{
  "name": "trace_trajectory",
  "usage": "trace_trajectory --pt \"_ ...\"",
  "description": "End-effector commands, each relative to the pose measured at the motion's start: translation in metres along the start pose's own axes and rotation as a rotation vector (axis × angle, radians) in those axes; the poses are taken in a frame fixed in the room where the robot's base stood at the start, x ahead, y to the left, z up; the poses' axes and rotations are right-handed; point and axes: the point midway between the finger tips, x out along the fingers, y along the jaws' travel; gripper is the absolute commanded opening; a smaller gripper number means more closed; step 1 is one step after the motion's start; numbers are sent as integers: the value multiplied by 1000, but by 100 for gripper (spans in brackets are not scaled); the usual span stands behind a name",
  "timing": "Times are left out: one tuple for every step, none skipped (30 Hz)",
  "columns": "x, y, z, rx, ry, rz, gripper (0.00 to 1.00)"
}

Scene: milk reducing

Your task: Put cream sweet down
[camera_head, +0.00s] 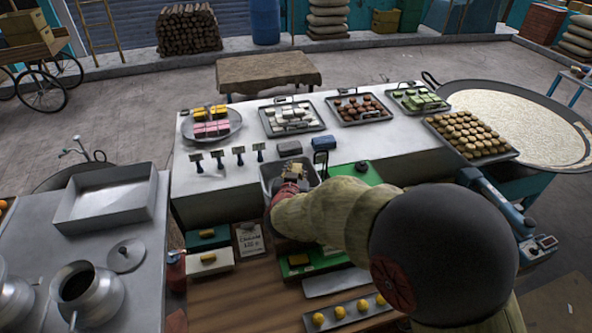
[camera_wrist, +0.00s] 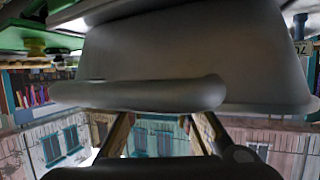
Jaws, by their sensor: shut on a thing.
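My gripper (camera_head: 289,184) is at the grey metal pan (camera_head: 271,167) on the near side of the white counter. It is shut on a small cream-tan piece, the cream sweet (camera_head: 292,169), which shows at the pan in the head view. Whether the sweet touches the pan is too small to tell. In the wrist view the grey pan (camera_wrist: 190,50) fills the upper part, very close. The gripper's fingers (camera_wrist: 160,132) reach up from the bottom there, and their tips and the sweet are hidden by the pan's rim.
Trays of white sweets (camera_head: 291,118), brown sweets (camera_head: 359,108) and green sweets (camera_head: 420,98) stand at the back of the counter. A round plate (camera_head: 228,134) holds yellow and pink sweets. Small signs (camera_head: 217,155) stand left of the pan. A green-topped unit (camera_head: 345,174) is to its right.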

Motion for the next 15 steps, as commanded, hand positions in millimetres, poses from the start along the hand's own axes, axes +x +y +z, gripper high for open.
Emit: trace_trajectory --pt "1 0 2 0 0 0 2" --pt "1 0 3 0 0 0 2" --pt "1 0 3 0 0 0 2" --pt "1 0 3 0 0 0 2" --pt "1 0 2 0 0 0 2" --pt "1 0 2 0 0 0 25" --pt "1 0 2 0 0 0 27" --pt "1 0 2 0 0 0 28" --pt "1 0 2 0 0 0 31" --pt "1 0 2 0 0 0 32" --pt "1 0 2 0 0 0 34" --pt "1 0 2 0 0 0 36" --pt "1 0 2 0 0 0 38" --pt "1 0 2 0 0 0 40" --pt "1 0 2 0 0 0 42"
